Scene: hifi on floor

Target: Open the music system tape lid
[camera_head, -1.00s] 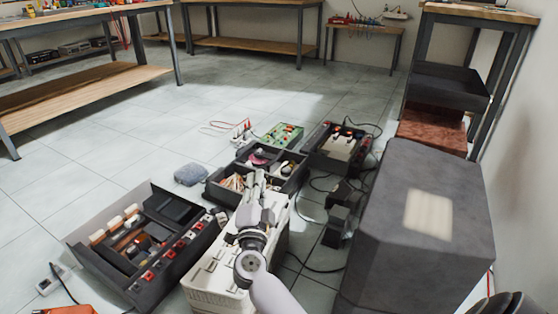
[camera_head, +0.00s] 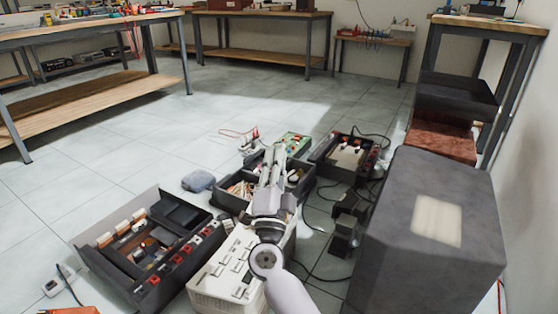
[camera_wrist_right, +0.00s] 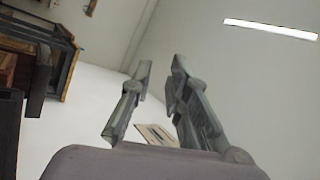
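A cream box-shaped device (camera_head: 226,268) with rows of small keys on top stands on the floor in the lower middle of the head view. It may be the music system; I cannot make out a tape lid. My right gripper (camera_head: 274,152) is above and beyond its far right part, and my arm hides that side. The fingers point away from me, over the dark parts tray. In the right wrist view the two fingers (camera_wrist_right: 160,68) stand apart with nothing between them. My left gripper is not in view.
An open dark case (camera_head: 150,250) with red switches lies left of the cream device. A dark tray (camera_head: 232,200) lies beyond it. A large grey box (camera_head: 435,270) and black cables fill the right side. Free floor (camera_head: 130,165) lies at the left back.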

